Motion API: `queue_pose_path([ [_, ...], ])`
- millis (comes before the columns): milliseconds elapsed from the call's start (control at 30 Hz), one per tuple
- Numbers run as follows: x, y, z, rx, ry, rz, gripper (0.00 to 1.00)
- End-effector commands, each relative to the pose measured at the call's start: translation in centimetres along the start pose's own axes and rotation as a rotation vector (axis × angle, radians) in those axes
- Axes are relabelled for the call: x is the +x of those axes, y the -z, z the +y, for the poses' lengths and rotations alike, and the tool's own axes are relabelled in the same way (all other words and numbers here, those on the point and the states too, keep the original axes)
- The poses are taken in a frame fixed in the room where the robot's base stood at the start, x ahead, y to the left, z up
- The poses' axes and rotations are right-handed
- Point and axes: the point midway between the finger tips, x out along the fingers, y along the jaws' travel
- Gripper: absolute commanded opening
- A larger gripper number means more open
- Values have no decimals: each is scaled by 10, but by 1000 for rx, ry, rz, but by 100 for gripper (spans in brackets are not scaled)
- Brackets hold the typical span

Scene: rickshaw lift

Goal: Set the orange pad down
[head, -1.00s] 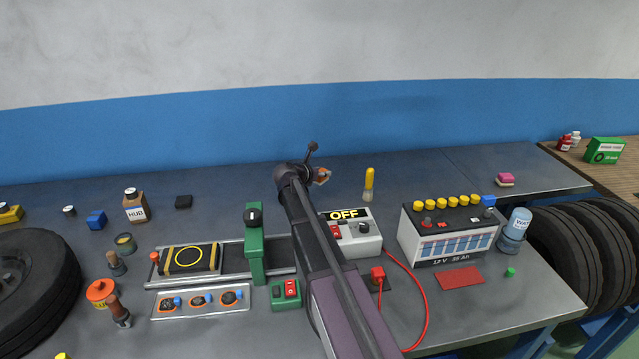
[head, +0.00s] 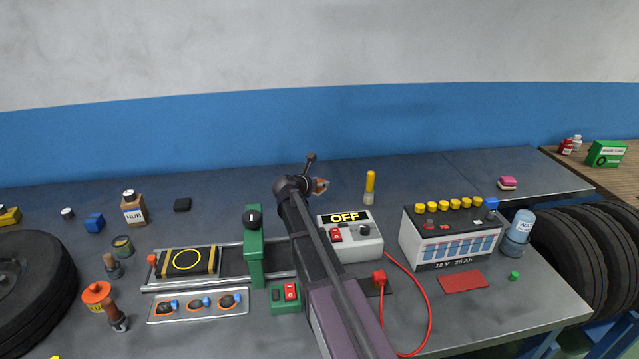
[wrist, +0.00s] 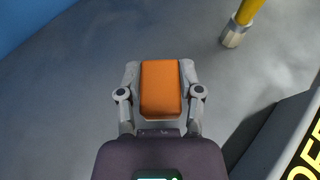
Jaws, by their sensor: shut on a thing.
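The orange pad (wrist: 161,88) is a small rounded block between the two fingers of my gripper (wrist: 160,80) in the wrist view. The fingers press on its left and right sides. Bare grey bench top lies around it in that view; I cannot tell whether the pad touches the bench. In the head view my gripper (head: 320,186) is behind the charger box, over the back part of the bench, and only a small bit of the pad shows there.
The grey box marked OFF (head: 350,240) stands just in front of my gripper. A yellow-handled brush (head: 370,186) stands to its right; it also shows in the wrist view (wrist: 240,22). A battery (head: 450,240) is further right. Bench (head: 235,195) left of the gripper is clear.

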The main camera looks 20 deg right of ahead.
Motion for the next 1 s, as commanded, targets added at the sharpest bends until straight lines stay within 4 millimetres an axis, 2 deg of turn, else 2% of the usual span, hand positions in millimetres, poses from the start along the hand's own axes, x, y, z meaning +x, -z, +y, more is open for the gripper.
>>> queue_pose_path([
  [33, 3, 7, 0, 0, 0, 0, 1],
  [500, 18, 42, 0, 0, 1, 0, 1],
  [1000, 22, 51, 0, 0, 1, 0, 1],
])
